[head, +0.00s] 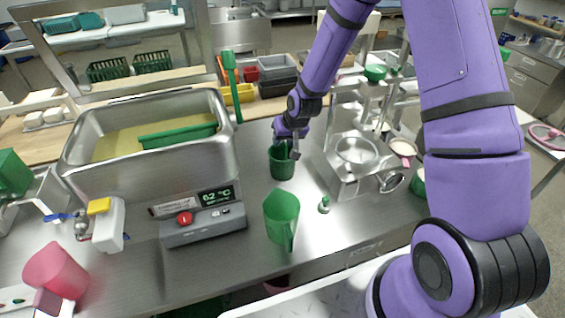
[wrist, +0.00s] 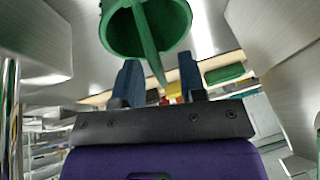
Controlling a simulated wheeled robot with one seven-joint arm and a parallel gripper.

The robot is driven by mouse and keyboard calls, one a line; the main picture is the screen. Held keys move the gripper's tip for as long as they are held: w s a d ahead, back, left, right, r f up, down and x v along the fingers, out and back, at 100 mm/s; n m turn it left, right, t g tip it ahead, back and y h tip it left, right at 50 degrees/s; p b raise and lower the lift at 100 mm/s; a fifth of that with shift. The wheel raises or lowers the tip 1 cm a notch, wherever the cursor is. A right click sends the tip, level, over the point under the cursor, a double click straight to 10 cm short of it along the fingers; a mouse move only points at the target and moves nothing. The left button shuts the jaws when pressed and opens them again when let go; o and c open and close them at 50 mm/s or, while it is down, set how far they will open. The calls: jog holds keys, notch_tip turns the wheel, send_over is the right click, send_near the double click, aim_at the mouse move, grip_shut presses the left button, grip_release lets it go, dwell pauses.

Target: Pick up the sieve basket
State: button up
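A dark green basket-like cup (head: 282,165), which I take to be the sieve basket, stands on the steel bench between the tank and the steel mill. In the wrist view a green round vessel (wrist: 118,32) with a strip-like handle fills the top, and the handle's end reaches between my fingers. My gripper (head: 290,149) points down at the cup's rim and hides part of it. In the wrist view the two blue fingers of my gripper (wrist: 160,80) are apart, on either side of the handle. No contact can be made out.
A brighter green jug (head: 281,217) stands nearer. The mill with steel bowl (head: 357,150) is at right. A small green-topped item (head: 324,205) stands on otherwise clear bench.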

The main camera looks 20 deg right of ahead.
jog(key=shift+w+a+f, duration=0.1)
jog(key=shift+w+f, duration=0.05)
jog(key=shift+f, duration=0.15)
grip_shut()
